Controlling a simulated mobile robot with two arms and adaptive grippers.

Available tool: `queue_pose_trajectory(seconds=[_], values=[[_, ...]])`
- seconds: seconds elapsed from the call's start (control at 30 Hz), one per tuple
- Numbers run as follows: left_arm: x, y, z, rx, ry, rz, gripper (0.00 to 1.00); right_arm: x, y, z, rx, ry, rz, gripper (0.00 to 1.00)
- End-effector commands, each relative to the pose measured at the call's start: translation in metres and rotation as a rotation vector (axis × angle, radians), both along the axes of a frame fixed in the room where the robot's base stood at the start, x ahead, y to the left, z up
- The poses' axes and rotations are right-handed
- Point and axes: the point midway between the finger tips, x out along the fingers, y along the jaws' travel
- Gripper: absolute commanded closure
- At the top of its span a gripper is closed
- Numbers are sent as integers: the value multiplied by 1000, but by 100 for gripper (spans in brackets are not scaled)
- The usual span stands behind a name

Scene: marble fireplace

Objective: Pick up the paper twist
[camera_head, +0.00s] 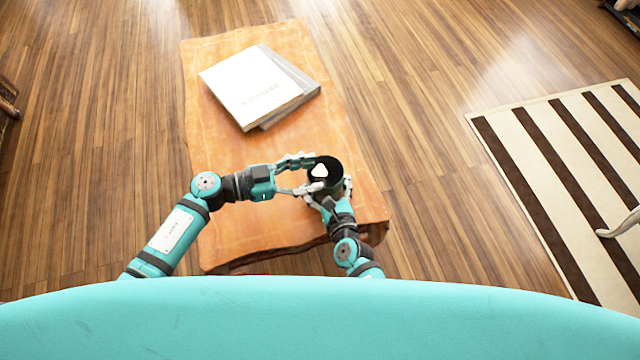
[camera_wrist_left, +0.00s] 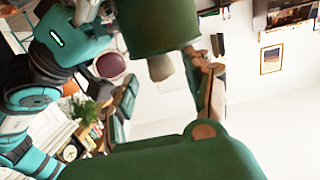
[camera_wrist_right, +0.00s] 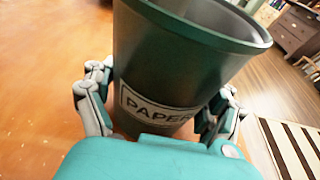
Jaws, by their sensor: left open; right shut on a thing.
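The dark green paper bin (camera_head: 334,182), labelled "PAPER", is at the right front of the wooden table; its wall and grey inside fill much of the right wrist view (camera_wrist_right: 165,60). A small white piece, likely the paper twist (camera_head: 320,171), shows at the bin's mouth. My right gripper (camera_head: 330,195) is shut on the bin, with fingers on both sides of its wall in the right wrist view. My left gripper (camera_head: 314,173) is open, its fingers at the bin's left rim, either side of the white piece. I cannot tell whether they touch it. The left wrist view does not clearly show the twist.
The wooden table (camera_head: 225,140) has two stacked books (camera_head: 250,85) at its back. Its middle left is bare. A striped rug (camera_head: 545,150) lies on the floor to the right. Wood floor surrounds the table.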

Motion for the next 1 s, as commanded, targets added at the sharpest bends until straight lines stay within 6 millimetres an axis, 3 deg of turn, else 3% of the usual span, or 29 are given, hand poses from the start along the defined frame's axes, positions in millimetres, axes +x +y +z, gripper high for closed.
queue_pose_trajectory(seconds=[0.2, 0.47, 0.8, 1.0], values=[[9, -26, -4, -1, 0, 0, 49, 0, 0, 0, -1, 1, 0, 50], [9, -28, -4, 1, 0, -1, 49, 0, 0, 0, -1, 1, 0, 50], [9, -28, -4, 0, 0, -1, 93, 0, 0, 0, -1, 1, 0, 50], [9, -28, -4, 0, 0, -1, 95, 0, 0, 0, -1, 1, 0, 50]])
